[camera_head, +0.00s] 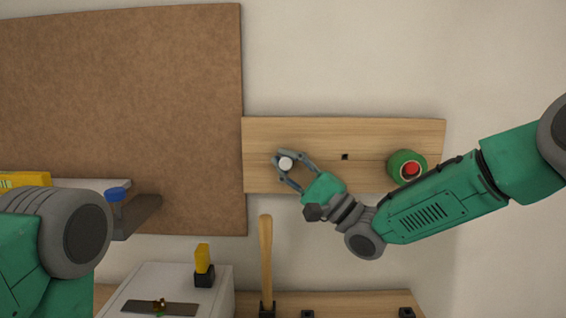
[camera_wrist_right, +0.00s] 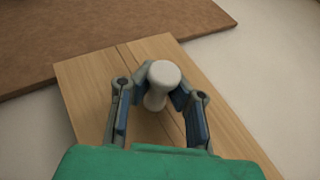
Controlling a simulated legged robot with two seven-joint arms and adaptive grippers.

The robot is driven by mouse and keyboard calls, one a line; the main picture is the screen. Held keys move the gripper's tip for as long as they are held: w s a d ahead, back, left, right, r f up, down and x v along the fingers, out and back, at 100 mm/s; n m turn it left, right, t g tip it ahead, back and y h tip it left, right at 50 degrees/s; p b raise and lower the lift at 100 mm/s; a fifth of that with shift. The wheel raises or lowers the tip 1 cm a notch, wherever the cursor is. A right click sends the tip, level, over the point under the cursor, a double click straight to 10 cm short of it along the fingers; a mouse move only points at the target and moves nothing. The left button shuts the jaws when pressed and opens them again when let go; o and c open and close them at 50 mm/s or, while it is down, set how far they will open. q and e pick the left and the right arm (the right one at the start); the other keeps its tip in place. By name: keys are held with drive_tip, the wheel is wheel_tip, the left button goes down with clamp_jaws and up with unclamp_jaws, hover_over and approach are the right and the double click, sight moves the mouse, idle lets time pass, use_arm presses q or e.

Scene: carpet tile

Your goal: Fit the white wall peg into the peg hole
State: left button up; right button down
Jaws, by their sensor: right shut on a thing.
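The white wall peg (camera_head: 286,163) is at the left part of the wooden board (camera_head: 345,131) on the wall, with its round end facing me. My right gripper (camera_head: 285,165) is shut on it, with a finger on each side. In the right wrist view the peg (camera_wrist_right: 160,84) stands out between the fingertips (camera_wrist_right: 160,86) in front of the board (camera_wrist_right: 85,78). I cannot tell whether its far end is in a hole. My left gripper is out of view; only part of my left arm shows.
A green round fixture with a red centre (camera_head: 408,167) is on the board's right part. A brown panel (camera_head: 130,90) adjoins on the left. Below are a wooden-handled tool (camera_head: 266,258), a yellow-handled item (camera_head: 203,260) on a white box (camera_head: 150,278), and a blue-topped item (camera_head: 115,194).

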drive_tip(key=shift+f, duration=0.1)
drive_tip(key=c, duration=1.6)
unclamp_jaws()
drive_tip(key=shift+w, duration=0.15)
drive_tip(key=shift+s+d+f, duration=0.15)
drive_tip(key=shift+s+d, duration=0.05)
drive_tip(key=shift+d, duration=0.1)
drive_tip(key=v, duration=1.1)
drive_tip(key=shift+d+f, duration=0.15)
drive_tip(key=shift+f, duration=0.1)
